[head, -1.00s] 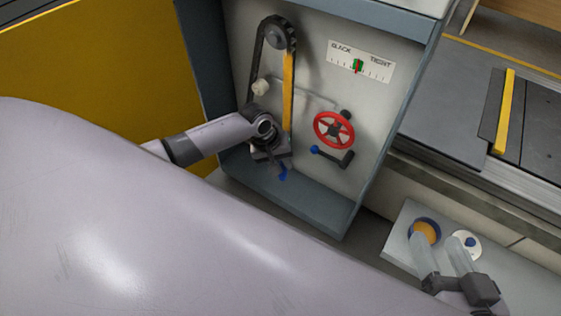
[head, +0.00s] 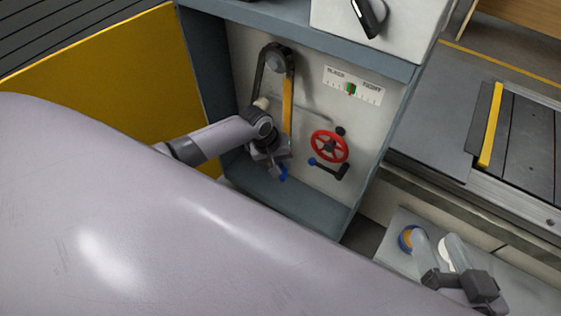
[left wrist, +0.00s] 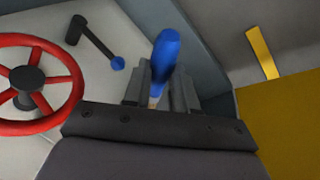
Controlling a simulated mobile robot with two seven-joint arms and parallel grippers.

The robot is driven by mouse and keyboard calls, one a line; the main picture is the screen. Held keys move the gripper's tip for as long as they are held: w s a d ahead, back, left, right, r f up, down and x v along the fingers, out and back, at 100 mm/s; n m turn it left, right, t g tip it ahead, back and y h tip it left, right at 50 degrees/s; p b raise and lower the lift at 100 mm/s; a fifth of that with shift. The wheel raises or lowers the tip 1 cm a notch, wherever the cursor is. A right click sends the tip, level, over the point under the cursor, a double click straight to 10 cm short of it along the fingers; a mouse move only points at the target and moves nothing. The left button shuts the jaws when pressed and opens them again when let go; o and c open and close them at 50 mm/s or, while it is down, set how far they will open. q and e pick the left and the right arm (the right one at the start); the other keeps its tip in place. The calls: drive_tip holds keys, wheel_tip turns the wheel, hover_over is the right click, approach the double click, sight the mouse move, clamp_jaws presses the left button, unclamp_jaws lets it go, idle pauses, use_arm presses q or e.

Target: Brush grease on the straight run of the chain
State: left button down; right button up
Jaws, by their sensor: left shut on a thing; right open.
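The dark chain (head: 258,80) loops over a grey sprocket (head: 275,63) on the pale panel. A yellow strip (head: 288,103) runs beside its straight right side; the lower part of the loop is hidden behind my left gripper. My left gripper (head: 276,160) is in front of the panel below the sprocket, shut on a brush. The brush's blue handle (head: 283,173) sticks out, and it fills the middle of the left wrist view (left wrist: 164,60); its bristles are hidden.
A red handwheel (head: 329,146) and a blue-knobbed crank lever (head: 330,169) stand right of the chain. A slack/tight gauge (head: 353,86) is above them. A white lid (head: 444,252) lies by the tin. A yellow panel (head: 100,80) stands left.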

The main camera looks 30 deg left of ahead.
use_arm(q)
drive_tip(key=shift+r+p, duration=0.55)
drive_tip(key=shift+r, duration=0.2)
drive_tip(key=shift+w, duration=0.1)
wheel_tip(320, 180, down, 8)
drive_tip(key=b, duration=0.4)
drive_tip(key=shift+f, duration=0.1)
use_arm(e)
wheel_tip(320, 180, down, 3)
drive_tip(key=shift+r, duration=0.2)
use_arm(q)
drive_tip(key=s+p, duration=0.5)
drive_tip(key=s, duration=0.1)
drive_tip(key=shift+s+a+p, duration=0.15)
drive_tip(key=shift+a+p, duration=0.1)
drive_tip(key=shift+p, duration=0.05)
use_arm(e)
drive_tip(key=d+f+h, duration=0.1)
drive_tip(key=s+d+f+g+h, duration=0.1)
drive_tip(key=d+f, duration=0.1)
drive_tip(key=d, duration=0.1)
drive_tip(key=shift+s+f+g+h, duration=0.3)
drive_tip(key=shift+h, duration=0.1)
